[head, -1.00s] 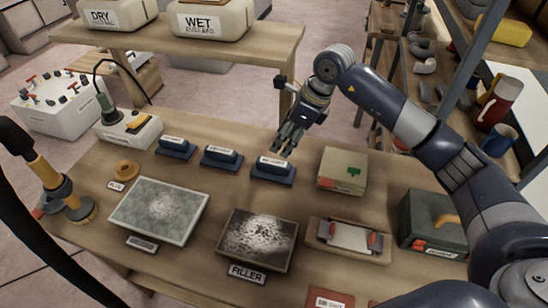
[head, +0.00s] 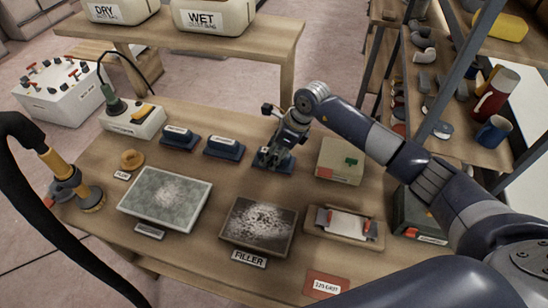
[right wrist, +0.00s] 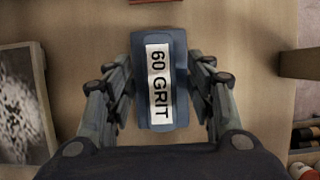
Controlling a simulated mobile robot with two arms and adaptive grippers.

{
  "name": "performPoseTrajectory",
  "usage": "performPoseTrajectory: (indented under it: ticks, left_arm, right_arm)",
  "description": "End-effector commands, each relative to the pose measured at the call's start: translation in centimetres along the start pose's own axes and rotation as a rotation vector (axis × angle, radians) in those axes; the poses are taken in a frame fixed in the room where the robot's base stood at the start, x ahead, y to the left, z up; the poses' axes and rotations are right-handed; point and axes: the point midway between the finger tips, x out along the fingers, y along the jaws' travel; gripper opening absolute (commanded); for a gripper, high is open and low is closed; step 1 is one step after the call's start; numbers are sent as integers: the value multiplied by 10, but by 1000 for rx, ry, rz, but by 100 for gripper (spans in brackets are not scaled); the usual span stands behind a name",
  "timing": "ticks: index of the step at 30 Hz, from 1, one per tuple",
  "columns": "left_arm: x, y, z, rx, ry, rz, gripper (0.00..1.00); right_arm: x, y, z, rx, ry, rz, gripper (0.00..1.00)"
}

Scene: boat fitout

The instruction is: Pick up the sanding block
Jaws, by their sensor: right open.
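A blue sanding block (right wrist: 143,118) labelled "60 GRIT" lies between the fingers of my right gripper (right wrist: 160,90) in the right wrist view. The fingers stand open on both sides of it, with a small gap. In the head view my right gripper (head: 272,160) points down over this block (head: 287,166) and hides most of it. Two more blue blocks sit to its left, a middle one (head: 224,148) and a left one (head: 179,138); their labels are too small to read. My left gripper is not in view.
A tool with a yellow handle (head: 62,178) stands at left.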

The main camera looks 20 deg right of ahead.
Motion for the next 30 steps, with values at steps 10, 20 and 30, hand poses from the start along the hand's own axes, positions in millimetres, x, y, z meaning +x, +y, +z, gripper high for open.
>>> performPoseTrajectory:
  ticks: [10, 20, 30]
  left_arm:
    - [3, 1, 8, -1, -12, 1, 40]
    - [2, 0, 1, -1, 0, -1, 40]
    - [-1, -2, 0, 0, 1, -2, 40]
  right_arm:
    - [1, 0, -1, 0, 0, 0, 50]
    - [1, 0, -1, 1, 1, 1, 0]
    - [0, 0, -1, 1, 2, 2, 0]
